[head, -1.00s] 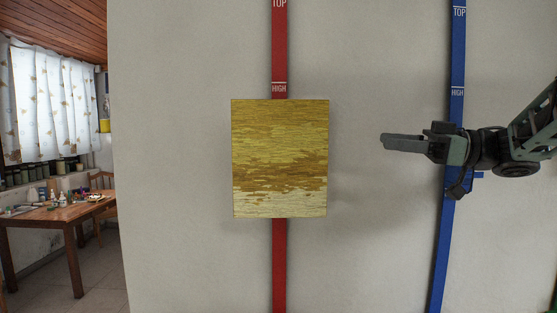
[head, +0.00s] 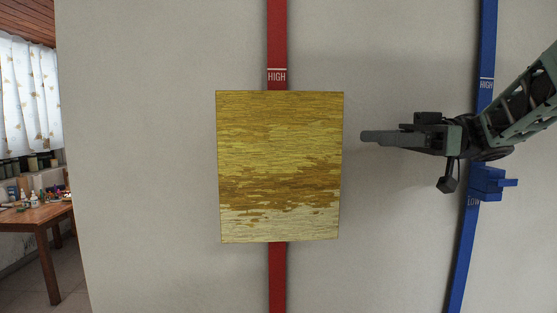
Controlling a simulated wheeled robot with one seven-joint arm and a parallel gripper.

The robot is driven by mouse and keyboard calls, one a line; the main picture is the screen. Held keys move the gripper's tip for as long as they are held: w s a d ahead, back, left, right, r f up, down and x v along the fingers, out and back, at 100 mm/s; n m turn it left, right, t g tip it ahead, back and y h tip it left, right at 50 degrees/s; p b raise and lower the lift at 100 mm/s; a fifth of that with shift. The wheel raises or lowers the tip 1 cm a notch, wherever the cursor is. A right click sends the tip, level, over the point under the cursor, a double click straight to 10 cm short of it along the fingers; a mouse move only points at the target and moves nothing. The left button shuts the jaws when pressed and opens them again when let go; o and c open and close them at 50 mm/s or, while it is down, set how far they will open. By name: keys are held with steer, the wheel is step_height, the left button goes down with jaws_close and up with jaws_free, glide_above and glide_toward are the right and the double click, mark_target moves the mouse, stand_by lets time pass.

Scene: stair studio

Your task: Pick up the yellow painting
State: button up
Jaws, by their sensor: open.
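The yellow painting (head: 280,160) hangs upright on the wall, over the red vertical strip. It is a rectangular panel, golden yellow above with a brown band and a pale lower part. My gripper (head: 368,136) is to the right of the painting, at about the height of its upper half. It points left toward the painting's right edge, with a gap showing between them in the picture. It is open and holds nothing. The fingers overlap from this side, and their distance from the wall is hard to tell.
The red strip (head: 277,40) is marked HIGH above the painting. A blue strip (head: 487,40) with a blue peg (head: 488,183) runs down the wall behind my arm. A wooden table (head: 35,215) with bottles stands at the far left. The wall left of the painting is bare.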

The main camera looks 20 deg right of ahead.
steer(key=p, duration=0.2)
glide_toward(312, 141)
steer(key=a, duration=0.2)
steer(key=w+a, duration=0.1)
steer(key=a, duration=0.1)
steer(key=shift+w+r, duration=0.2)
steer(key=shift+w, duration=0.05)
steer(key=a+p, duration=0.1)
steer(key=w+a, duration=0.1)
steer(key=a, duration=0.1)
steer(key=a+p, duration=0.1)
steer(key=shift+w+a+f+p, duration=0.15)
steer(key=shift+w+f+p, duration=0.1)
steer(key=shift+w+p, duration=0.1)
steer(key=shift+a+f, duration=0.1)
steer(key=shift+a, duration=0.35)
jaws_close()
